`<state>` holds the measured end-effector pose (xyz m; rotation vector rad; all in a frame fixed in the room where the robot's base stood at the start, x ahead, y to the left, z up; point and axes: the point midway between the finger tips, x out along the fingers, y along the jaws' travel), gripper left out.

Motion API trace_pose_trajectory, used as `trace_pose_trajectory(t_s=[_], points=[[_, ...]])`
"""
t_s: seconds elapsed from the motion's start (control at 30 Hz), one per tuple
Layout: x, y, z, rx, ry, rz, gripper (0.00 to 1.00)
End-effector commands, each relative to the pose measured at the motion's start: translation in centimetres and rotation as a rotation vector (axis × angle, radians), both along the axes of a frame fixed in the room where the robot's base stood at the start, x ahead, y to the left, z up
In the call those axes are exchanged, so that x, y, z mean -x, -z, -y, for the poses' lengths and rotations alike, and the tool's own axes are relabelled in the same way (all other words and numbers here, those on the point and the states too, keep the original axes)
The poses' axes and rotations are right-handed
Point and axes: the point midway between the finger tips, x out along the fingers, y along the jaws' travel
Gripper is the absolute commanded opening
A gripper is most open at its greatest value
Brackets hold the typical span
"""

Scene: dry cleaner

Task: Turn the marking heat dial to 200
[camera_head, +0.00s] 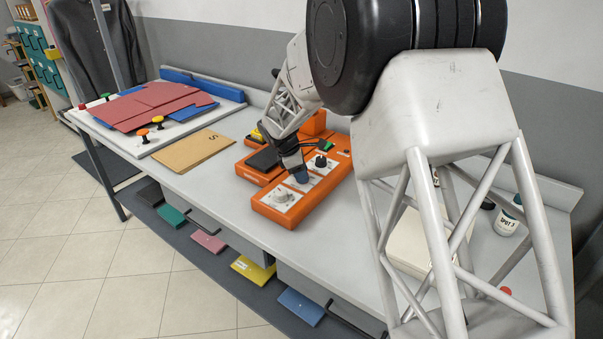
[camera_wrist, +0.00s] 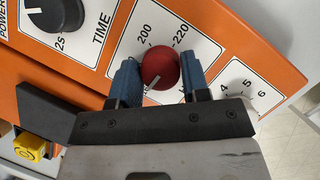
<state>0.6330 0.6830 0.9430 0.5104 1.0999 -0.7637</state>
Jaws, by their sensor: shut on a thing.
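The heat dial (camera_wrist: 160,68) is a round red knob on a white label plate of the orange machine (camera_head: 330,186). Printed numbers 200 and 220 show on its far side in the wrist view; the rest of its scale and its name are mostly hidden by my fingers. A short white mark on the knob points toward the lower left, away from both numbers. My gripper (camera_wrist: 158,78) is shut on the knob, with one blue finger on each side. In the head view my gripper (camera_head: 301,174) reaches down to the machine's middle plate, and the knob is hidden there.
A black TIME dial (camera_wrist: 55,14) and a plate numbered 4 to 6 (camera_wrist: 246,92) flank the heat dial. A yellow button (camera_wrist: 30,147) is nearby. A brown folder (camera_head: 193,150) lies left of the machine, with bare table between. A white jar (camera_head: 508,218) stands far right.

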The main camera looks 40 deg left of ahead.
Motion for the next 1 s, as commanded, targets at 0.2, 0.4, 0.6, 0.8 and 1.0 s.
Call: trace_pose_trajectory(t_s=[0.2, 0.4, 0.6, 0.8, 1.0], points=[[-0.06, 0.04, -0.03, 0.001, 0.137, -0.001, 0.19], [-0.14, 0.03, -0.06, 0.001, 0.311, 0.0, 0.19], [-0.18, 0.05, -0.1, 0.001, 0.5, -0.001, 0.19], [-0.23, 0.04, -0.08, 0.001, 0.692, -0.001, 0.19], [-0.35, 0.02, -0.05, 0.001, 0.881, -0.001, 0.19]])
